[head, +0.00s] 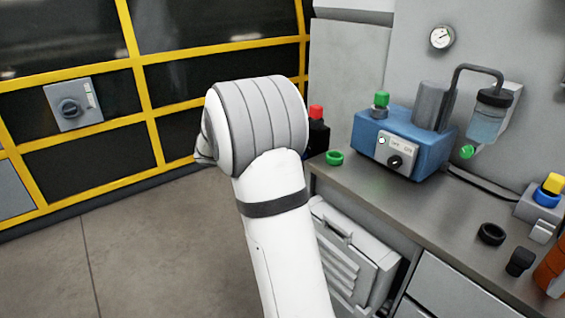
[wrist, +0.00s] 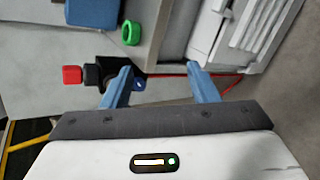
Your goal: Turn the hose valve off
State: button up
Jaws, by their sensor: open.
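In the wrist view, my gripper (wrist: 159,69) is open, its two blue fingers apart with nothing seen between their tips. A thin red hose or cable (wrist: 226,86) runs past the right finger, close to the floor. A small blue part (wrist: 139,85) on a dark body shows just right of the left finger; it may belong to the hose valve, but I cannot tell, nor read its position. A black body with a red cap (wrist: 72,75) is left of the left finger. In the head view, the red-capped black body (head: 317,133) stands behind my arm, which hides my gripper.
The grey bench (head: 420,202) is at the right, with a green ring (head: 334,158) near its left end and a blue machine (head: 402,143) behind. A white louvred unit (head: 345,252) sits beneath. Yellow-framed dark panels (head: 75,161) stand at the left. Floor at lower left is clear.

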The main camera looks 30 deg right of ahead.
jog(key=w+d+f+n+t+h+b, duration=0.1)
jog(key=w+d+f+n+h+b, duration=0.15)
jog(key=w+d+f, duration=0.3)
jog(key=w+d+f+n+t+h+b, duration=0.1)
jog(key=w+d+f+h+b, duration=0.2)
jog(key=w, duration=0.4)
jog(key=w+d+f+p, duration=0.1)
jog(key=d, duration=0.7)
jog(key=shift+d, duration=0.15)
jog(key=shift+f+h, duration=0.1)
jog(key=shift+h, duration=0.15)
